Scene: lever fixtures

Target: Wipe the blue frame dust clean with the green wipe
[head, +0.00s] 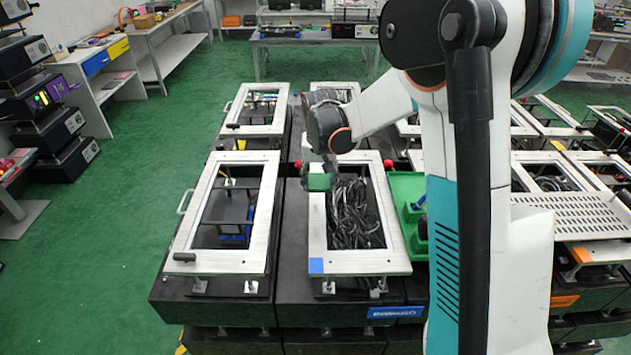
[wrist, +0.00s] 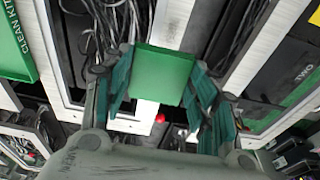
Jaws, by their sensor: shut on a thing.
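The green wipe, a small block, is between the fingers of my gripper (head: 320,168) in the head view. The wipe (head: 318,183) is at the upper left part of a pale metal frame (head: 316,232); I cannot tell whether it touches the frame. In the wrist view the wipe (wrist: 163,74) sits between the teal finger pads, and my gripper is shut on it. The blue dust patch (head: 316,266) lies on the frame's near left corner, well apart from the wipe. The patch does not show in the wrist view.
Black cables (head: 357,213) fill the frame's opening. A green kit tray (head: 402,188) lies right of it, with "CLEAN KIT" lettering in the wrist view (wrist: 14,55). Another frame with a handle (head: 203,208) stands to the left. Red knobs (head: 388,163) stick up behind. Green floor is clear at left.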

